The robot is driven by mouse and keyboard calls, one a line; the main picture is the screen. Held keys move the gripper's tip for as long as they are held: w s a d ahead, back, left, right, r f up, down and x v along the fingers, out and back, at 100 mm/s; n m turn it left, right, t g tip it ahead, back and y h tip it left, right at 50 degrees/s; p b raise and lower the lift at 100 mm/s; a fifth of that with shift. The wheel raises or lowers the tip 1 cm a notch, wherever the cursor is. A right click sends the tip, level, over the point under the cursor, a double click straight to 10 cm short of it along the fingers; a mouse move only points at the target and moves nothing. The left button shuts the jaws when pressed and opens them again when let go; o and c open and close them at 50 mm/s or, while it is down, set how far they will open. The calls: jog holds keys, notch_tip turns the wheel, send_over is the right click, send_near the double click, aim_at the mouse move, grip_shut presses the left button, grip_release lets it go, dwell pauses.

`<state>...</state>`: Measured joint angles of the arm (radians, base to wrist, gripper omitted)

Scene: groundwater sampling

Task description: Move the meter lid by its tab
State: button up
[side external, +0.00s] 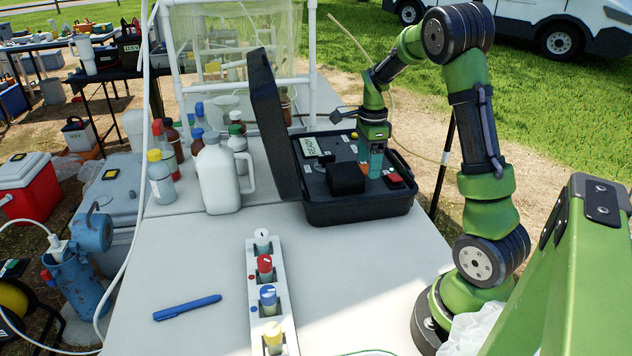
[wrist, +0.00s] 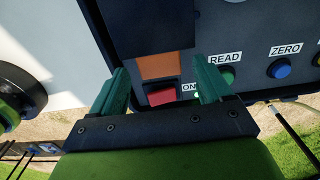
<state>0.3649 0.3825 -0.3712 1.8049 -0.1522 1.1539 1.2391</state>
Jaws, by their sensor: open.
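The meter is set in an open black case (side external: 360,209) on the table. A black block-shaped lid (side external: 345,178) sits on its panel. An orange tab (side external: 364,171) is at the lid's right side. In the wrist view the dark lid (wrist: 152,25) is at the top, with the orange tab (wrist: 158,66) at its near edge. My gripper (side external: 374,168) points down over the panel, close to the tab. Its teal fingers are open, and in the wrist view my gripper (wrist: 160,72) has the tab between its fingertips. I cannot tell how far above the tab they are.
A red switch (wrist: 162,95) is just below the tab, with a green button (wrist: 227,75) and a blue button (wrist: 279,68) to its right. The case's hinged cover (side external: 268,120) stands up at left. A white jug (side external: 217,177) and vial rack (side external: 284,313) stand nearby.

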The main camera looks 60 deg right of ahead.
jog(key=shift+f, duration=0.2)
jog(key=shift+c, duration=0.2)
grip_shut()
jog(key=shift+r, duration=0.1)
